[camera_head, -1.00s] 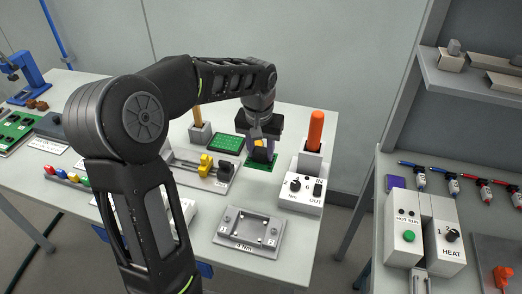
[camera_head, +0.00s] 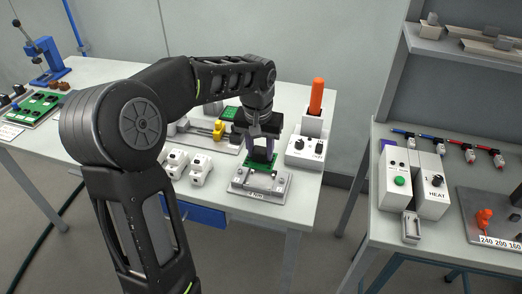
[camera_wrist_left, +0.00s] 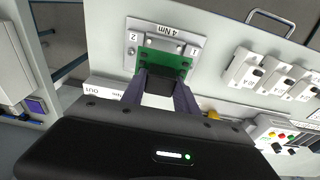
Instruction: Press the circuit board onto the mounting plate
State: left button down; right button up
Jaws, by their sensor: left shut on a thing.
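The mounting plate (camera_head: 246,188) is a grey metal fixture near the table's front edge, with "4 Nm" on its front. In the left wrist view the plate (camera_wrist_left: 131,62) shows corner posts and the numbers 1 and 2. My left gripper (camera_head: 262,152) points down over the plate's back part, shut on the green circuit board (camera_head: 257,163). In the left wrist view the gripper (camera_wrist_left: 162,82) grips a dark block on the board (camera_wrist_left: 177,62). The board overlaps the plate's middle; whether it touches the plate I cannot tell. My right gripper is out of view.
White blocks (camera_head: 200,167) sit left of the plate. A second bench (camera_head: 376,222) stands right, across a gap.

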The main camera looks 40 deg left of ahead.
pick_arm(q)
jog(key=shift+w+a+f, duration=0.1)
jog(key=shift+w, duration=0.1)
jog(key=shift+s, duration=0.1)
jog(key=b, duration=0.4)
send_over(261, 178)
jog(key=shift+s+f, duration=0.15)
jog(key=shift+f, duration=2.7)
jog(key=shift+f+b, duration=0.85)
jog(key=shift+f, duration=0.25)
jog(key=c, duration=0.9)
grip_release()
jog(key=shift+o, duration=0.2)
jog(key=r, duration=0.5)
jog(key=s+r, duration=0.1)
jog(key=r, duration=0.1)
jog(key=shift+r, duration=0.35)
